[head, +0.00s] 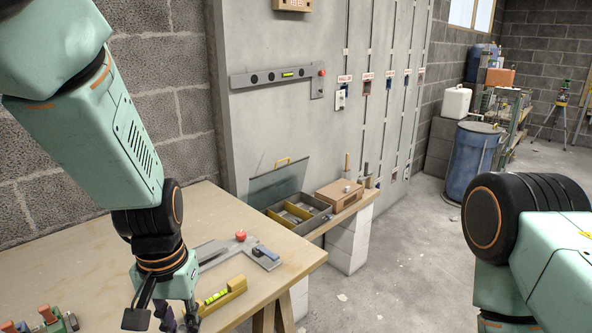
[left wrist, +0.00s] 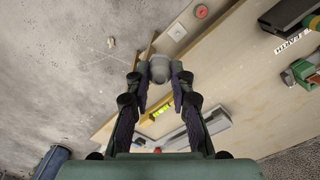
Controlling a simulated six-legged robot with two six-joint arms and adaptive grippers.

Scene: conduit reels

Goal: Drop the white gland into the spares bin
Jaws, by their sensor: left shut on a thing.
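My left gripper (head: 178,318) is low over the wooden workbench's near part in the head view; its fingertips reach the bottom edge of the picture. In the left wrist view the left gripper (left wrist: 160,82) has its fingers on both sides of a pale grey-white rounded piece (left wrist: 160,67), which looks like the white gland. The gland cannot be made out in the head view. No bin is plainly labelled; an open grey box (head: 314,224) with yellow dividers and a raised lid stands beyond the bench. My right gripper is outside the views.
A wooden block (head: 338,194) sits beside the grey box. Bare floor lies right of the bench.

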